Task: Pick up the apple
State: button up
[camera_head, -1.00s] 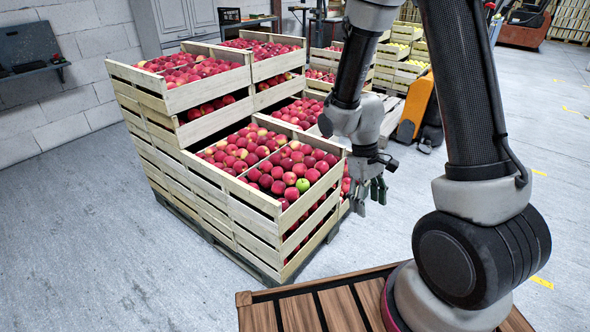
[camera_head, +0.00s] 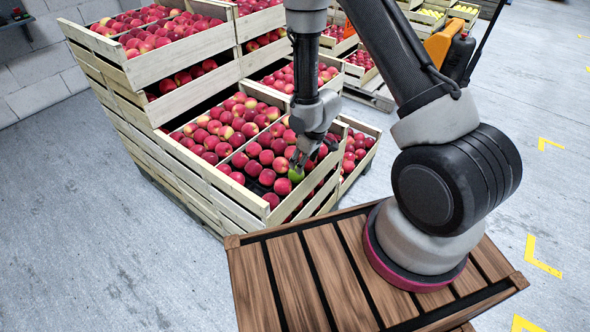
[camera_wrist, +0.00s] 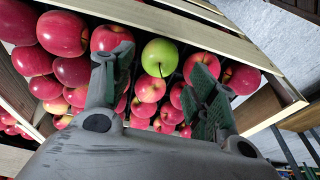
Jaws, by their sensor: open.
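One green apple (camera_wrist: 160,57) lies among red apples in a wooden crate (camera_head: 243,200). In the wrist view it shows between and beyond the two open fingers of my gripper (camera_wrist: 165,75), closer to the left finger. In the head view the green apple (camera_head: 296,174) sits near the crate's front right corner, partly hidden by my gripper (camera_head: 305,165), which is just above it. The gripper is empty. I cannot tell whether a finger touches any apple.
Red apples (camera_wrist: 63,33) surround the green one closely. The crate's slatted wall (camera_wrist: 190,32) runs just beyond it. Taller stacked crates (camera_head: 180,90) of red apples stand behind at the left. Grey floor is free at the left and right.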

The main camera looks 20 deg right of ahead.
aim_at(296, 175)
jog(key=shift+w+a, duration=0.2)
jog(key=shift+w, duration=0.05)
jog(key=x, duration=0.7)
jog(key=shift+w+a+f, duration=0.1)
jog(key=shift+a+f, duration=0.05)
jog(key=shift+f, duration=0.15)
jog(key=shift+c, duration=0.2)
jog(key=c, duration=0.7)
